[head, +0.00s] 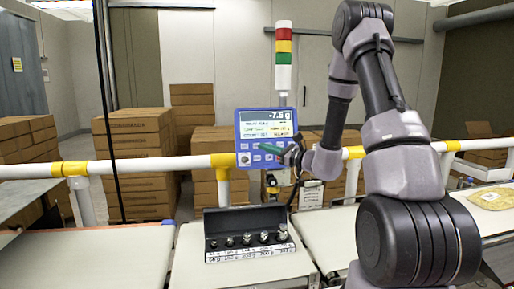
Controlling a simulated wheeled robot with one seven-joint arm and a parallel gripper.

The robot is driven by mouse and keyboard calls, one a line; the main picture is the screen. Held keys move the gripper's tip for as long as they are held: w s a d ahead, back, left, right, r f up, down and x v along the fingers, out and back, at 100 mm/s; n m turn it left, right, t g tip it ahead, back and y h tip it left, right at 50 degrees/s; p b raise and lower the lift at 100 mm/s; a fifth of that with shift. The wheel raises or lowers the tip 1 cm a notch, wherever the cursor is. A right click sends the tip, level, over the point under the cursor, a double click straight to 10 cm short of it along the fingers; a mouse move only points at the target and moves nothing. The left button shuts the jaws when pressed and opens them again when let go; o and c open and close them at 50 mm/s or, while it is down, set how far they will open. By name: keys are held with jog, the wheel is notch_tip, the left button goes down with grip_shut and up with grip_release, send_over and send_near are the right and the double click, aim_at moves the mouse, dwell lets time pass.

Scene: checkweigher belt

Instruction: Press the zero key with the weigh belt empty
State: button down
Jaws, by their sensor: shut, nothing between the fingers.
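The blue weigh terminal (240,125) stands on a post behind the belts, and its screen reads about -7.6 g. A row of small keys (256,158) runs along its lower edge; their labels are too small to read, so I cannot tell which is the zero key. My gripper (288,154) is shut and empty, with its greenish fingers at the terminal's lower right corner, in front of it. I cannot tell whether it touches a key. The middle belt section (190,265) carries an open black case (214,222) holding several metal weights (264,237).
A white rail with yellow joints (130,165) runs behind the belts. A red, yellow and green stack light (284,50) rises behind the terminal. Cartons (140,135) are stacked beyond the rail. A yellowish bag (492,197) lies at the far right. The left belt (85,262) looks bare.

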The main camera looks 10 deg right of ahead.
jog(key=shift+w, duration=0.1)
send_near(253, 145)
jog(key=shift+s+a+x, duration=0.1)
jog(key=shift+x, duration=0.75)
jog(key=shift+s+a+x, duration=0.1)
jog(key=shift+a+x, duration=0.05)
jog(key=shift+x, duration=0.7)
jog(key=shift+s+a+x, duration=0.1)
jog(key=shift+s+x, duration=0.05)
jog(key=shift+x, duration=0.65)
jog(key=shift+w+r, duration=0.1)
jog(key=shift+r, duration=0.05)
jog(key=shift+w, duration=0.35)
jog(key=shift+w, duration=0.35)
dwell(0.5)
jog(key=shift+s, duration=0.1)
jog(key=shift+s+a, duration=0.1)
jog(key=shift+s, duration=0.6)
